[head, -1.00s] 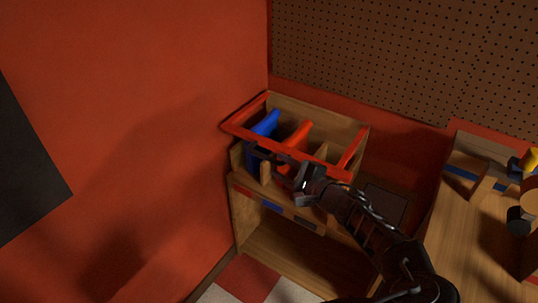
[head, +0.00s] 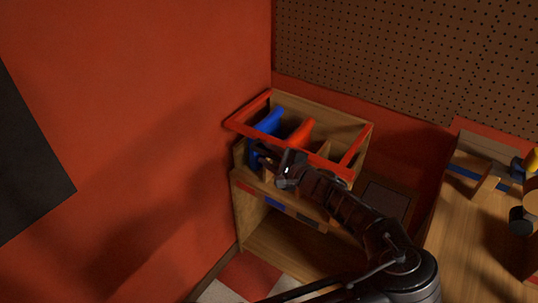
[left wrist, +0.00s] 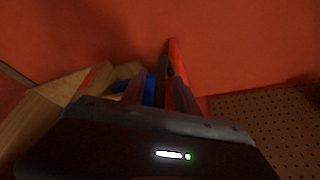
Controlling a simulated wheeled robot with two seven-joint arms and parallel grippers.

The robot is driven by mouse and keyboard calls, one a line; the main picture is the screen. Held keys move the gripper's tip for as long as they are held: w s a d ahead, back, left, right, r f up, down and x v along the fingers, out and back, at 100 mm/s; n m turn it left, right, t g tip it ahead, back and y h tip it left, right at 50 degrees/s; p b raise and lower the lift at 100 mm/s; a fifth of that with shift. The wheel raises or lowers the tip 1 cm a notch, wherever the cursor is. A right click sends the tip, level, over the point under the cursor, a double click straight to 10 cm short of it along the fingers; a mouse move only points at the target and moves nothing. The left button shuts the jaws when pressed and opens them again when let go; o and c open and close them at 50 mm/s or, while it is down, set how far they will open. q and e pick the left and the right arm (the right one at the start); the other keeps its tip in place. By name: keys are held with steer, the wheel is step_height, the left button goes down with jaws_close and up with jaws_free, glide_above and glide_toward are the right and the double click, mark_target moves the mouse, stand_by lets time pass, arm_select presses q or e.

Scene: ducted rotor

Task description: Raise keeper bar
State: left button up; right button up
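The keeper bar (head: 246,130) is a red U-shaped frame across the top and front of a wooden rack (head: 345,120). Its front rail is partly hidden behind my left gripper. A red bar end also shows in the left wrist view (left wrist: 174,52). My left gripper (head: 262,158) is at the rack's front, close to the front rail. In the left wrist view its two fingers (left wrist: 160,92) stand apart, with blue and dark shapes showing between them. Contact with the bar cannot be told. My right gripper is not in view.
A blue piece (head: 267,122) and an orange-red piece (head: 301,132) stand in the rack. The rack sits on a wooden shelf unit (head: 240,215) beside the red wall (head: 150,100). A pegboard (head: 400,60) is behind. A wooden bench (head: 465,225) stands at the right.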

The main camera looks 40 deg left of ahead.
arm_select(q)
steer(key=shift+c, duration=0.4)
jaws_close()
stand_by(0.9)
